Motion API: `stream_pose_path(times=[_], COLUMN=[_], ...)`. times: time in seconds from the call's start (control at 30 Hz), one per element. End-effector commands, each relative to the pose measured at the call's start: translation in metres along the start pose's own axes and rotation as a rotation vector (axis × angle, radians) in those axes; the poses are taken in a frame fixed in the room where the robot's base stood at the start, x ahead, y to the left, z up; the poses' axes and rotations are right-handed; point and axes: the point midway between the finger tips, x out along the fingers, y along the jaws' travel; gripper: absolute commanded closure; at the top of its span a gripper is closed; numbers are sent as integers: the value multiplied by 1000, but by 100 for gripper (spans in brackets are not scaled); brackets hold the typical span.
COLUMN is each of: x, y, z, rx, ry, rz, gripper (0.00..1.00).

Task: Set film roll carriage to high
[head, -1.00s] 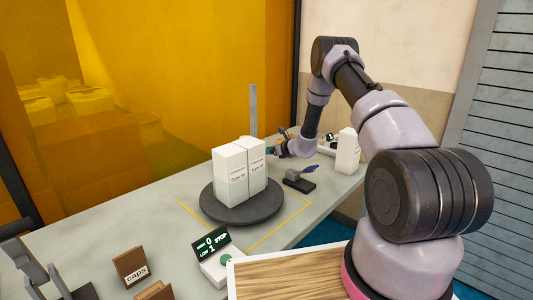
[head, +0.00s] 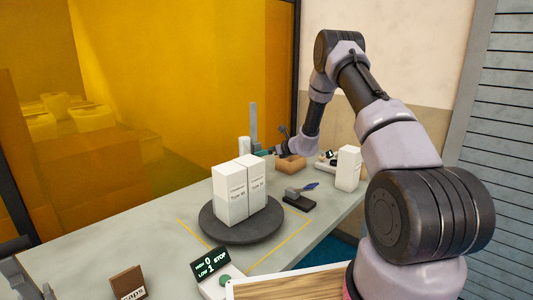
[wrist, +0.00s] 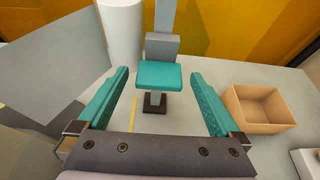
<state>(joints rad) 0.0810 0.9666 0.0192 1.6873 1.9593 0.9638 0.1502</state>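The film roll carriage looks to be the grey block with a flat teal plate (wrist: 160,75) on a grey upright post (wrist: 163,15) in the wrist view. The plate sits low on the post, above a small dark base (wrist: 155,103). The post also shows in the head view (head: 253,122). A white roll (wrist: 121,32) stands left of the carriage. My gripper (wrist: 159,76) is open, with its teal fingers spread to the left and right of the plate. Gaps show on both sides and nothing is held. In the head view, my gripper (head: 268,152) is small and partly hidden.
An open tan box (wrist: 262,107) stands right of my gripper. Two white boxes (head: 240,190) stand on a dark round turntable (head: 242,222) in front. A small display (head: 210,263) and a brown caps holder (head: 129,283) are nearer. An orange panel (head: 200,70) rises behind.

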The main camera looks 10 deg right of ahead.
Motion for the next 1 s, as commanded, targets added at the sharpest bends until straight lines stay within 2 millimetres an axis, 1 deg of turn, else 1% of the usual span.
stream_pose_path(times=[0.07, 0.17, 0.27, 0.5, 0.63, 0.8, 1.0], x=[-1, -8, -24, -73, -94, -107, -108], y=[0, -1, -1, -1, -1, 0, 0], z=[0, 1, 0, 1, 0, 0, 0], rx=[0, -1, 1, 1, 2, 0, 0], ry=[0, 0, 0, -1, -1, 0, 0], rz=[0, -1, -2, -2, -2, 0, 0], gripper=[0, 0, 0, 0, 0, 0, 0])
